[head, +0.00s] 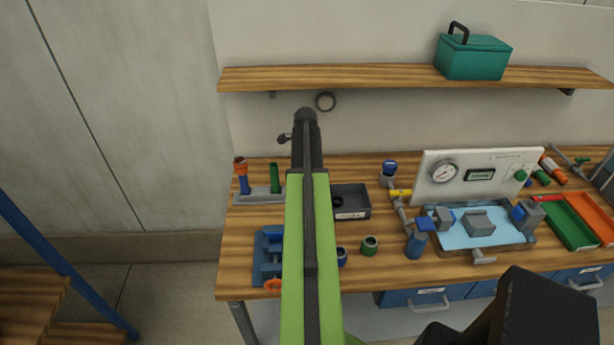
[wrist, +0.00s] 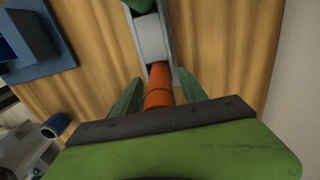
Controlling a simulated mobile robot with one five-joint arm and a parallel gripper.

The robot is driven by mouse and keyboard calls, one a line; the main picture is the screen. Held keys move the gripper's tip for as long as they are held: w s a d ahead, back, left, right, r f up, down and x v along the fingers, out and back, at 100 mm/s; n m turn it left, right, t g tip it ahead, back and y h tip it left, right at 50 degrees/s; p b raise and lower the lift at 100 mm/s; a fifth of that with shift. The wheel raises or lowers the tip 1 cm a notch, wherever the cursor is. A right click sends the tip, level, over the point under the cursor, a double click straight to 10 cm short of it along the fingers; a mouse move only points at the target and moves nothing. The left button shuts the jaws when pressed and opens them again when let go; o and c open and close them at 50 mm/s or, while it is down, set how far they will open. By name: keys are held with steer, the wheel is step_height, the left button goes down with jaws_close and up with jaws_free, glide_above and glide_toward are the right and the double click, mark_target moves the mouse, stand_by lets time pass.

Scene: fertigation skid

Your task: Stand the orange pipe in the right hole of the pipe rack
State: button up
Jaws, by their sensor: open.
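The orange pipe (wrist: 159,92) shows in the wrist view at the near end of the grey pipe rack (wrist: 152,40). Its far end meets a dark spot at the rack; I cannot tell how deep it sits. My gripper (wrist: 157,93) is open, with one finger on each side of the pipe. In the head view the pipe rack (head: 258,198) stands at the bench's back left. My arm hides the rack's right end and my gripper there.
A blue vise (head: 268,255) stands in front of the rack. A water basin (head: 480,230) and gauge panel (head: 470,178) fill the right side. A shelf (head: 370,76) runs above.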

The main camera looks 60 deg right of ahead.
step_height(320, 180, up, 12)
steer(key=p, duration=1.2)
steer(key=shift+r, duration=0.15)
steer(key=w+a+n, duration=0.6)
steer(key=w+a, duration=0.2)
steer(key=a, duration=0.5)
steer(key=w+a+n, duration=0.6)
steer(key=w+a, duration=0.1)
steer(key=a, duration=0.6)
steer(key=a+n, duration=1.6)
steer(key=a, duration=1.5)
steer(key=shift+w+a+n, duration=0.25)
steer(key=shift+w+n, duration=0.05)
steer(key=shift+n, duration=0.1)
